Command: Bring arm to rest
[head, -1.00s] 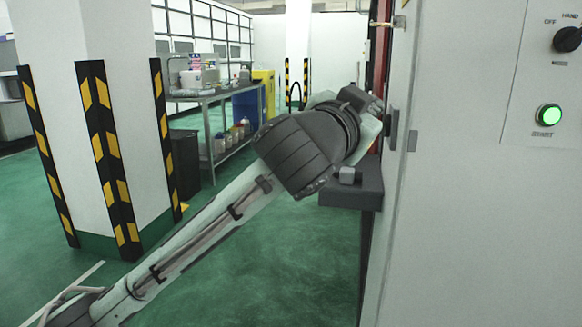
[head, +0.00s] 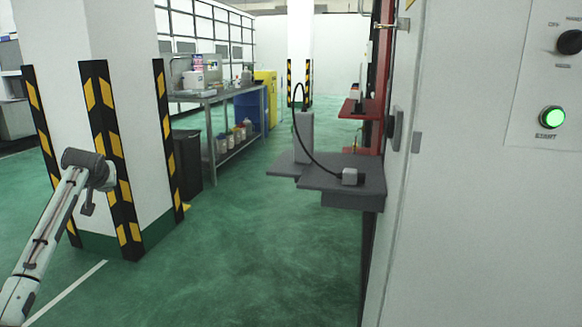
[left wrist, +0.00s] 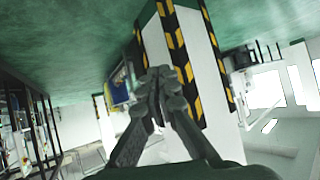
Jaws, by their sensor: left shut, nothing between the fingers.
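My left arm (head: 45,232) comes in from the lower left in the head view and bends near the striped pillar. My left gripper (head: 88,209) is small and dark there and points down, apart from the machine. In the left wrist view the two fingers of the left gripper (left wrist: 158,82) meet at their tips, with nothing between them. My right arm and right gripper are not in view.
A white pillar (head: 125,120) with black-and-yellow guards stands behind the arm. A grey shelf (head: 340,180) with a cabled device (head: 304,135) juts from the white machine cabinet (head: 470,200) at right. A bench (head: 205,97) stands behind. The green floor between is clear.

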